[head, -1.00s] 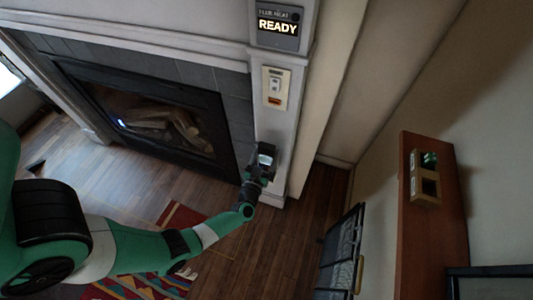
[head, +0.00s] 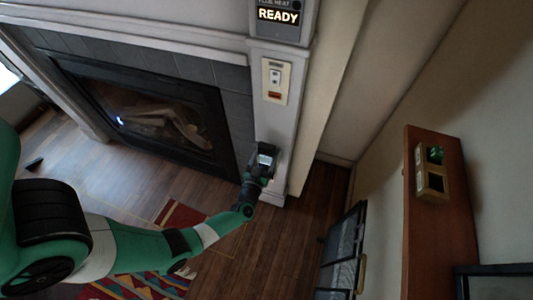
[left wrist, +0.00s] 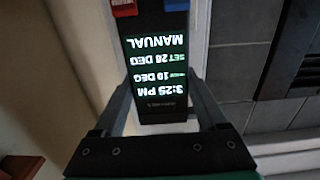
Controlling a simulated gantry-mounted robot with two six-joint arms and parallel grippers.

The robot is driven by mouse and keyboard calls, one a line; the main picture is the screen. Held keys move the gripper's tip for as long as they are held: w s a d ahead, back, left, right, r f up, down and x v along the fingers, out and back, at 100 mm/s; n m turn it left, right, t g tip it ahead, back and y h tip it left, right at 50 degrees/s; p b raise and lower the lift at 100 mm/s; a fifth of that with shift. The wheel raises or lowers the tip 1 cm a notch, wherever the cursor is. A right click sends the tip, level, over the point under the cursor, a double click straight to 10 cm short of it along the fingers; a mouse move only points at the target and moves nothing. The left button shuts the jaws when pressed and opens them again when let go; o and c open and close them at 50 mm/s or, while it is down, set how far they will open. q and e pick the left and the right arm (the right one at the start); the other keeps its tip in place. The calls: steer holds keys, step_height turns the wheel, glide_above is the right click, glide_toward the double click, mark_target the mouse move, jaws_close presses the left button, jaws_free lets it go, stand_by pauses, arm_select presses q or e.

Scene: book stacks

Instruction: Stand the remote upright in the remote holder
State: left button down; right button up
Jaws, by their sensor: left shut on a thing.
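A black remote (left wrist: 162,58) with a lit text screen and red and blue buttons is in the left wrist view. My left gripper (head: 262,165) is shut on it, with a finger at each side of its lower end. In the head view the remote (head: 265,158) shows small, with a bright screen, in front of the white fireplace pillar. A small wooden box with two open compartments (head: 434,184), which looks like the remote holder, stands on the wooden shelf at the right, well apart from the gripper. Something green shows in its far compartment. My right gripper is out of view.
The fireplace (head: 150,115) is at the left of the pillar (head: 273,128), which bears a switch plate (head: 275,80) and a READY panel (head: 280,18). A dark screen (head: 345,250) stands beside the brown shelf (head: 430,260). Wooden floor (head: 250,262) lies between gripper and shelf.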

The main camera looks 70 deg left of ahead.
arm_select(q)
steer(key=shift+f, duration=0.25)
jaws_free()
steer(key=p+v, duration=0.4)
steer(key=v, duration=0.7)
steer(key=shift+s+d, duration=0.15)
steer(key=shift+s, duration=0.15)
